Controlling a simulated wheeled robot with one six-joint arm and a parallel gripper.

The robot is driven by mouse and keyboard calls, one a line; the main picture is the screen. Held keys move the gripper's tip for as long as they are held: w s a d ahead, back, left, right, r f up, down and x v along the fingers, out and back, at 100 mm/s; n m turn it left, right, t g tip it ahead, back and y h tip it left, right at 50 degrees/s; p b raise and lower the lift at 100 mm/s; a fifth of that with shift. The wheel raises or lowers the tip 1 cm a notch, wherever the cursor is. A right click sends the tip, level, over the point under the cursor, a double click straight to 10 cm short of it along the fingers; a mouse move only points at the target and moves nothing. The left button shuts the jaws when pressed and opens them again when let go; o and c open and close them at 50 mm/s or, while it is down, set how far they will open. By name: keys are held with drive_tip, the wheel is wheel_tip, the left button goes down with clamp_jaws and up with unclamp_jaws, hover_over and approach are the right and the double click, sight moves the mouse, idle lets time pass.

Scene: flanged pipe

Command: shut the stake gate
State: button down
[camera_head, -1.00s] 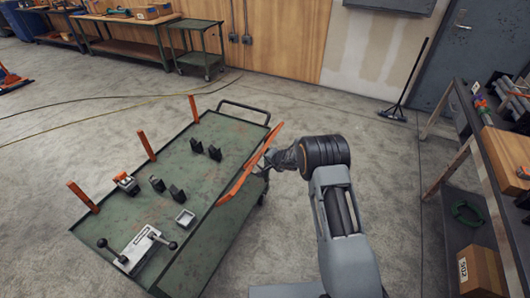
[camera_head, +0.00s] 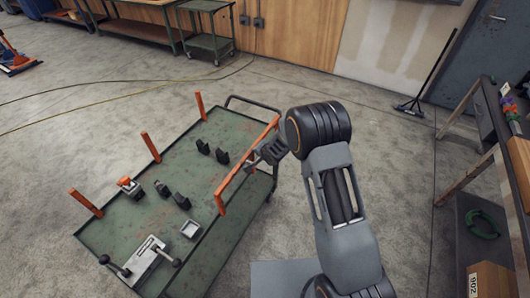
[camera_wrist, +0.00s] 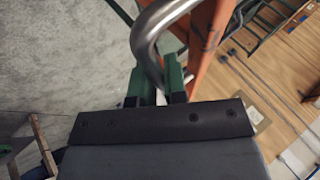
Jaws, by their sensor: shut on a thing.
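The stake gate is an orange rail (camera_head: 240,168) along the right long edge of the green cart (camera_head: 185,262). It stands up from that edge, with a short orange upright at its near end. My gripper (camera_head: 262,154) is at the far half of the rail, on its outer side. In the wrist view, the two fingers (camera_wrist: 157,86) are closed around a bent grey metal handle (camera_wrist: 148,42). An orange piece of the gate (camera_wrist: 208,55) shows just right of the handle. Whether the gate is latched cannot be seen.
Three orange stakes (camera_head: 150,147) stand along the cart's left edge. A shelf rack (camera_head: 465,155) stands at the right. The floor between is clear.

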idle(0.4)
drive_tip(key=c, duration=1.2)
unclamp_jaws()
drive_tip(key=shift+w+a, duration=0.1)
drive_tip(key=shift+a, duration=0.05)
drive_tip(key=p+v, duration=0.2)
drive_tip(key=v, duration=1.2)
drive_tip(key=shift+p, duration=0.3)
